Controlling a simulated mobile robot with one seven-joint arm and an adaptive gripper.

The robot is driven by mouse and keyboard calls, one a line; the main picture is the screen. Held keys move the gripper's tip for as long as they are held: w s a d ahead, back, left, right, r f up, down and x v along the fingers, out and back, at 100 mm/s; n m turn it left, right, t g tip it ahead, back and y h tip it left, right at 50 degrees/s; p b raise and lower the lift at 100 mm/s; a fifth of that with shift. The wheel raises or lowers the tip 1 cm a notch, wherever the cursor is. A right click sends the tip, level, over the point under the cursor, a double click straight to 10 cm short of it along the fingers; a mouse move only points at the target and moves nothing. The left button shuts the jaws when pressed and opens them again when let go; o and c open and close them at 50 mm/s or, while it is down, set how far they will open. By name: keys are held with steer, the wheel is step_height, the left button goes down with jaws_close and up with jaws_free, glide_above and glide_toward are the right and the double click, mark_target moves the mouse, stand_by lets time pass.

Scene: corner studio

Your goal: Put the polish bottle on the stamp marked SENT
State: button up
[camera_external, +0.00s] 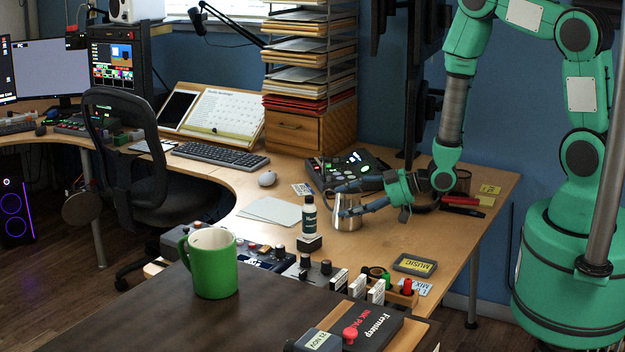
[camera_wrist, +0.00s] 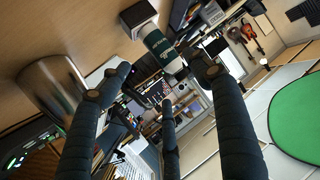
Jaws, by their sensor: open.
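The polish bottle (camera_external: 310,217) is small and dark green with a pale band and a dark cap. It is upright and appears to stand on a small dark block (camera_external: 310,243) near the desk's front edge. The block may be a stamp, but I cannot read SENT on it. My gripper (camera_external: 340,200) is open and empty, its fingers pointing left, just right of the bottle and in front of the steel pitcher. In the wrist view the bottle (camera_wrist: 161,48) lies beyond and between the spread fingertips (camera_wrist: 158,68), apart from them, its foot by the dark block (camera_wrist: 138,13).
The steel pitcher (camera_external: 349,213) stands close behind my fingers; it also shows in the wrist view (camera_wrist: 50,88). A green mug (camera_external: 211,264) stands on the dark front table. Small labelled pieces (camera_external: 357,286) and a MUSIC pad (camera_external: 414,265) lie front right.

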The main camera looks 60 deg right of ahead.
stand_by(0.6)
steer(key=w+d+r+g+h, duration=0.1)
steer(key=w+d+r+h, duration=0.1)
steer(key=r, duration=0.6)
steer(key=w+d+r+h, duration=0.1)
steer(key=d+r+h, duration=0.1)
steer(key=r, duration=0.5)
steer(key=s+d+r+m+g+h, duration=0.15)
steer(key=s+r, duration=0.35)
steer(key=r, duration=0.7)
steer(key=s+a+r+m+g+h, duration=0.1)
steer(key=s+a+r+m+g, duration=0.1)
steer(key=s+r, duration=1.1)
steer(key=s+a+r+g, duration=0.1)
steer(key=s+a, duration=0.1)
steer(key=s, duration=0.8)
steer(key=s+a+r+m+g+y, duration=0.1)
steer(key=s+a, duration=0.2)
steer(key=s, duration=0.7)
steer(key=shift+s+r, duration=0.25)
steer(key=shift+r, duration=0.1)
steer(key=shift+f, duration=0.1)
